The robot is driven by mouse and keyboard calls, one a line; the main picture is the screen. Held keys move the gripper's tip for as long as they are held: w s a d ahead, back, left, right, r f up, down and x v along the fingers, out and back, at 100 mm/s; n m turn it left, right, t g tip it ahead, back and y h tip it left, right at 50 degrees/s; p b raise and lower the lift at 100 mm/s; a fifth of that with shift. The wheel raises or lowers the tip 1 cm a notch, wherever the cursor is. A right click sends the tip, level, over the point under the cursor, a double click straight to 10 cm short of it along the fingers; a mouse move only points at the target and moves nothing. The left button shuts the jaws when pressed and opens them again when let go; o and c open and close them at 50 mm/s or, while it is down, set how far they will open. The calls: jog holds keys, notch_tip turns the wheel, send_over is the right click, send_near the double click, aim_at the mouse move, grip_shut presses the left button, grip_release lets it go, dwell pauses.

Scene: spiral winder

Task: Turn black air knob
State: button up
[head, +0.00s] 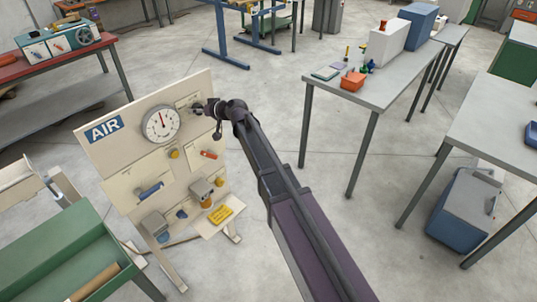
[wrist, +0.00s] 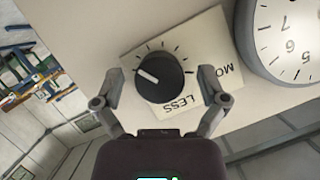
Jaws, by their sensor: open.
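The black air knob (wrist: 160,77) sits on a cream label plate (wrist: 200,50) in the wrist view. Its white pointer line points to the left in that picture. "LESS" and part of "MO" show on the plate, upside down and slanted. My gripper (wrist: 161,88) is open, with one finger on each side of the knob. I see gaps between the fingers and the knob, and cannot tell the depth between them. In the head view my gripper (head: 198,108) is at the upper right of the AIR board (head: 120,165). The knob is mostly hidden there behind it.
A round white gauge (head: 161,124) is beside the plate; it also shows in the wrist view (wrist: 285,40). Yellow and red fittings (head: 208,154) and a blue-handled part (head: 150,190) sit lower on the board. A grey table (head: 390,70) stands to the right, with clear floor between.

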jog(key=shift+r+n+t+h, duration=0.1)
jog(key=shift+n+t+h, duration=0.35)
jog(key=shift+n, duration=0.45)
jog(key=p+v, duration=0.6)
jog(key=v, duration=0.8)
jog(key=s+d+f+m+g+h+b, duration=0.2)
jog(key=s+d+f+g+h, duration=0.3)
jog(key=s+d+f, duration=0.5)
jog(key=shift+d+f+m+b, duration=0.4)
jog(key=shift+d+f+b, duration=0.4)
jog(key=shift+d, duration=1.2)
jog(key=shift+s+f, duration=0.1)
jog(key=shift+s, duration=0.1)
jog(key=s+d+f+m+g+h, duration=0.2)
jog(key=s+d+m+g+h, duration=0.2)
jog(key=s+d, duration=0.7)
jog(key=d+h, duration=0.1)
jog(key=d, duration=0.1)
jog(key=shift+d+f+m, duration=0.4)
jog(key=shift+a+h, duration=0.15)
jog(key=shift+h, duration=0.1)
